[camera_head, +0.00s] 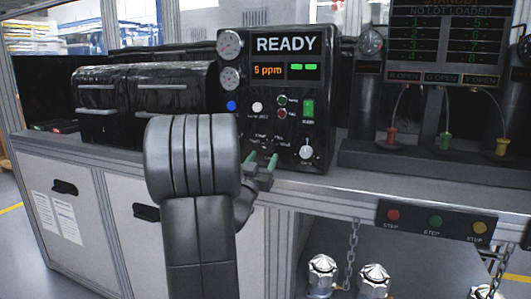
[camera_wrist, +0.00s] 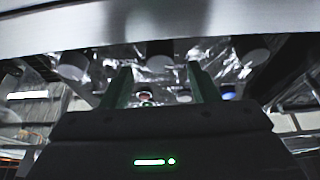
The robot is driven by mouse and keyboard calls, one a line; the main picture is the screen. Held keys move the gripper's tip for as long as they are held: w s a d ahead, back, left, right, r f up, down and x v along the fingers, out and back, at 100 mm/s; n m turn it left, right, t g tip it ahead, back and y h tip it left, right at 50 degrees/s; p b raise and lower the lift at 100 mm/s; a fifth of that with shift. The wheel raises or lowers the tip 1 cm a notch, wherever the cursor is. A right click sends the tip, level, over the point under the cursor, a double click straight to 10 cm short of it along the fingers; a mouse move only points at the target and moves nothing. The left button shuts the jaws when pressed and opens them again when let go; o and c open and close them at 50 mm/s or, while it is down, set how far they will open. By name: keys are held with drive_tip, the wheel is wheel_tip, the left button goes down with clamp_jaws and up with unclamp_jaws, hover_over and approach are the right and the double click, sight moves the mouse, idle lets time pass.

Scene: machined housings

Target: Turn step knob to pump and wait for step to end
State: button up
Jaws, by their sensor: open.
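The black control panel (camera_head: 270,75) stands on the bench and its screen reads READY, with 5 ppm and two green bars below. A white round knob (camera_head: 306,152) sits at its lower right; its small lettering is too blurred to read, so I cannot confirm it is the step knob. My gripper (camera_head: 262,161) is in front of the panel's lower edge, left of this knob and apart from it. My arm hides the panel's lower left. In the wrist view the two green fingers of my gripper (camera_wrist: 160,82) are spread with nothing held between them.
Two gauges (camera_head: 230,60) and a green switch (camera_head: 308,109) are on the panel. A rack with coloured connectors (camera_head: 391,135) stands to the right. A button box (camera_head: 434,221) with red, green and yellow buttons hangs from the bench edge. Shiny metal parts (camera_head: 373,278) are below.

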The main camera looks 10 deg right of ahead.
sight(266, 150)
drive_tip(key=shift+x, duration=1.6)
drive_tip(key=c, duration=1)
drive_tip(key=shift+o, duration=0.2)
drive_tip(key=shift+f, duration=0.1)
drive_tip(key=shift+m, duration=0.4)
drive_tip(key=m+g+h+b, duration=0.1)
drive_tip(key=m, duration=0.1)
drive_tip(key=m+h+b, duration=0.1)
drive_tip(key=m, duration=0.1)
drive_tip(key=shift+w+a+g, duration=0.1)
drive_tip(key=shift+a+g, duration=0.05)
drive_tip(key=shift+g, duration=0.25)
drive_tip(key=m+g, duration=0.1)
drive_tip(key=m, duration=0.2)
drive_tip(key=m+g+h, duration=0.1)
drive_tip(key=m+g, duration=0.1)
drive_tip(key=m, duration=0.2)
drive_tip(key=shift+w+a+m+h, duration=0.1)
drive_tip(key=shift+m+h, duration=0.2)
